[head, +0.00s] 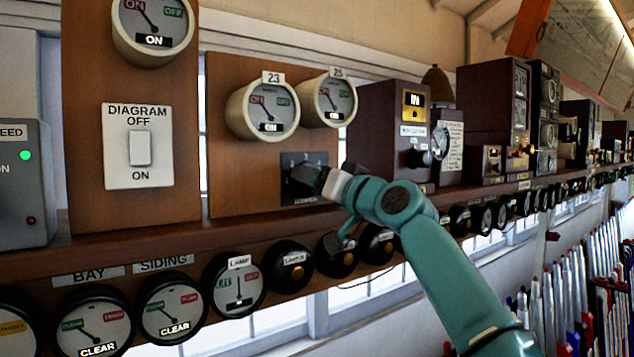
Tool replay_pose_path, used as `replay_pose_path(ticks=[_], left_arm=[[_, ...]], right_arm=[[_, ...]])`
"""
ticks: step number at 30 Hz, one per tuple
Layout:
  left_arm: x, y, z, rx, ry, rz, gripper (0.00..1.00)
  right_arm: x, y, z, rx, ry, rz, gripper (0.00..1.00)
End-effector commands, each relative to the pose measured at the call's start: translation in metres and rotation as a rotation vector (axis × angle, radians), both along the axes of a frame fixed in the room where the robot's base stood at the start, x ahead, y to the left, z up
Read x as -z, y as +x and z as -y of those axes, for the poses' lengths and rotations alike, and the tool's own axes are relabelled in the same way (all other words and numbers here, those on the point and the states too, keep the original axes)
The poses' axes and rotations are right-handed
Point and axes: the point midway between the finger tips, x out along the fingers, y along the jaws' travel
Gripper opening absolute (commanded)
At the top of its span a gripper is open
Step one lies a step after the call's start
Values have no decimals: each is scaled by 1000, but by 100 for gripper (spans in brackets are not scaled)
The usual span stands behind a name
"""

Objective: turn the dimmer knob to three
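The dimmer is a small dark square plate (319,158) with pale marks along its top edge and a label at its bottom, on a brown board below two round dials. My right gripper (308,177) comes in from the right and reaches the front of the plate. Its dark fingertips overlap the middle of the plate, where they hide the knob. I cannot tell the knob's setting, or whether the fingers are closed around it or only beside it. My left gripper is not in view.
Round dials marked 23 (262,108) and 25 (328,98) sit above the plate. A white DIAGRAM switch (139,146) is to the left. A wooden shelf (150,240) runs below, with a row of round instruments under it. Levers (590,290) stand at the lower right.

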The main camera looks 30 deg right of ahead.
Motion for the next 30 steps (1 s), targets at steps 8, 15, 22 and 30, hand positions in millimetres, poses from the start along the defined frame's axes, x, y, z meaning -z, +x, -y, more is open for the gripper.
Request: replay_pose_path(ticks=[8,15,22,30], left_arm=[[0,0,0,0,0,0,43],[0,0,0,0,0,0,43],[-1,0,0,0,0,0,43],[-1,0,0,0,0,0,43]], right_arm=[[-1,0,-2,-5,3,2,33],[-1,0,-3,-7,-36,4,33],[-4,-1,-3,-4,-308,34,32],[-8,-3,-3,-1,-346,45,30]])
